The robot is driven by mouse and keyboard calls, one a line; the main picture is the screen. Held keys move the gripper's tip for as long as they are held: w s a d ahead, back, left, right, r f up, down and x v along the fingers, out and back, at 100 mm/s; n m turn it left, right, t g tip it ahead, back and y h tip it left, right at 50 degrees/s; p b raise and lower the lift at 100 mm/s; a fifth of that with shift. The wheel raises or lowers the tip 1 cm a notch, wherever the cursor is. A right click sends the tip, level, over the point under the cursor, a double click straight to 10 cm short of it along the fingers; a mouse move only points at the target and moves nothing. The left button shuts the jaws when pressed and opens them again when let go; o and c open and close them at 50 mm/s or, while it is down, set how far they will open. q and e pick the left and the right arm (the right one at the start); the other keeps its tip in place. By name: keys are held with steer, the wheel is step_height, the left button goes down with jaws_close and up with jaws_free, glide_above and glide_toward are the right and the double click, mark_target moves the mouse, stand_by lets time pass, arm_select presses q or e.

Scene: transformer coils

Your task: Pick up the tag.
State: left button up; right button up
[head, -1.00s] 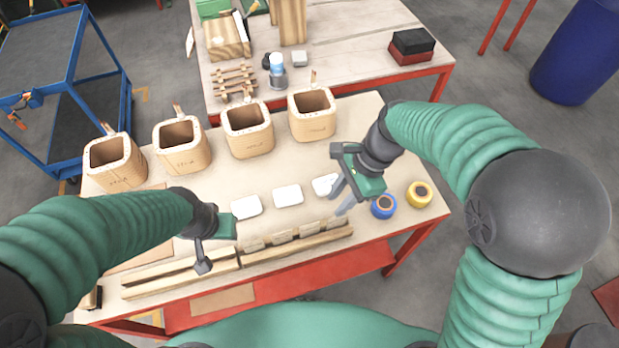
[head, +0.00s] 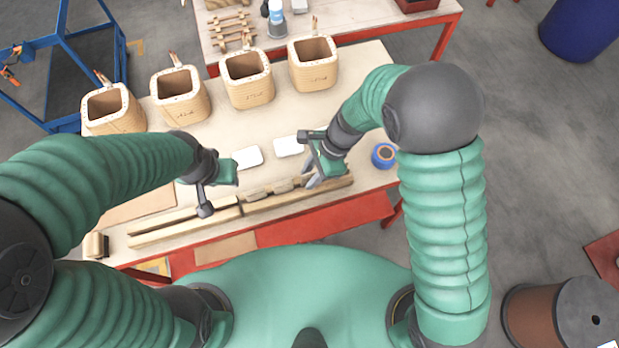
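Two white tags lie flat on the wooden bench, a left one (head: 247,157) and a middle one (head: 288,147). The third white tag, at the right end of the row in the earlier view, is hidden behind my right arm and hand. My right gripper (head: 313,175) is over the bench just right of and below the middle tag. Its grey fingers look spread, with nothing visible between them. My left gripper (head: 205,206) hangs left of the left tag, above the wooden strips. It is seen end-on, so its opening does not show.
Several wooden coil boxes (head: 246,80) stand along the bench's far side. Wooden strips (head: 185,226) and small blocks (head: 283,187) lie along the near edge. A blue tape roll (head: 384,156) sits right of my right gripper. Another table (head: 360,20) is behind.

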steer(key=shift+f, duration=0.45)
steer(key=shift+w, duration=0.15)
jaws_close()
